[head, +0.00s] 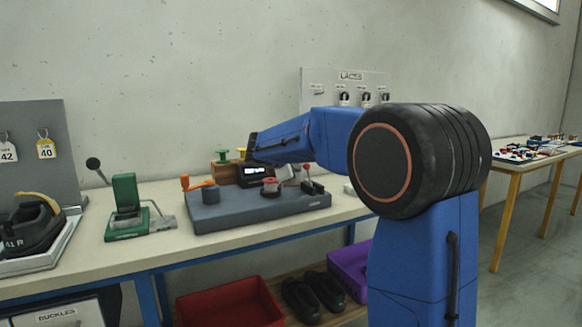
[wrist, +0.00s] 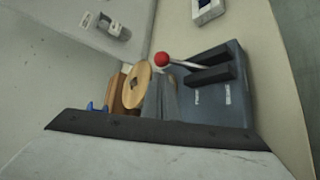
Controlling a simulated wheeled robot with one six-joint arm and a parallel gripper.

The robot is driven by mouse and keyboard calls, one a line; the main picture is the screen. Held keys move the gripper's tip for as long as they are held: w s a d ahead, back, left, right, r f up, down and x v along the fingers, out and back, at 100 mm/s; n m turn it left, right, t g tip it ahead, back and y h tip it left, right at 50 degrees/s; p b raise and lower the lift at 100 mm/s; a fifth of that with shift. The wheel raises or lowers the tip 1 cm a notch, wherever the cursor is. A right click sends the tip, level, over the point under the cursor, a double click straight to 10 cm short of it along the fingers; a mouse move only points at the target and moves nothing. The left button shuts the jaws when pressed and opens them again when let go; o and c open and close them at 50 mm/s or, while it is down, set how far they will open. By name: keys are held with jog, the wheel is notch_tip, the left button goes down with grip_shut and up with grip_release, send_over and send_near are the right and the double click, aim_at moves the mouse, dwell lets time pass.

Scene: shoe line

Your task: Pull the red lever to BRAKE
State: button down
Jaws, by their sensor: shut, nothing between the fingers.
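The red lever shows in the wrist view as a red ball knob (wrist: 162,59) on a thin pale rod. The rod runs right to two black bars on the grey machine base (wrist: 232,110). Small white labels lie beside the bars, too blurred to read. In the head view the red knob (head: 306,167) stands at the right end of the grey base (head: 235,212). My gripper (wrist: 160,88) is shut and empty in the wrist view, with its grey fingers just below the knob in the picture. I cannot tell whether they touch it. In the head view its fingers cannot be made out clearly.
A wooden disc (wrist: 137,84) is close left of the fingers. A small dark display (head: 254,172), an orange handle (head: 197,183) and a green press (head: 126,205) stand on the bench (head: 80,262). A laces board (head: 318,78) is behind. Red (head: 228,305) and purple crates sit below.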

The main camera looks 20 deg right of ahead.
jog(key=shift+x, duration=1.4)
jog(key=shift+s+r+m+t, duration=0.15)
jog(key=shift+s+m+t, duration=0.15)
jog(key=shift+t, duration=0.1)
jog(key=shift+s+r+m+t+h, duration=0.25)
jog(key=shift+s+m+t, duration=0.35)
jog(key=shift+s, duration=0.1)
jog(key=shift+s+r+m+t+h, duration=0.25)
jog(key=shift+s+m+t, duration=0.25)
jog(key=shift+s+t, duration=0.15)
jog(key=shift+s, duration=1.25)
jog(key=shift+s+d+f, duration=0.1)
jog(key=shift+s+f, duration=0.15)
jog(key=shift+s, duration=0.45)
jog(key=shift+s+f, duration=0.25)
jog(key=shift+s, duration=0.45)
jog(key=shift+s+f, duration=0.1)
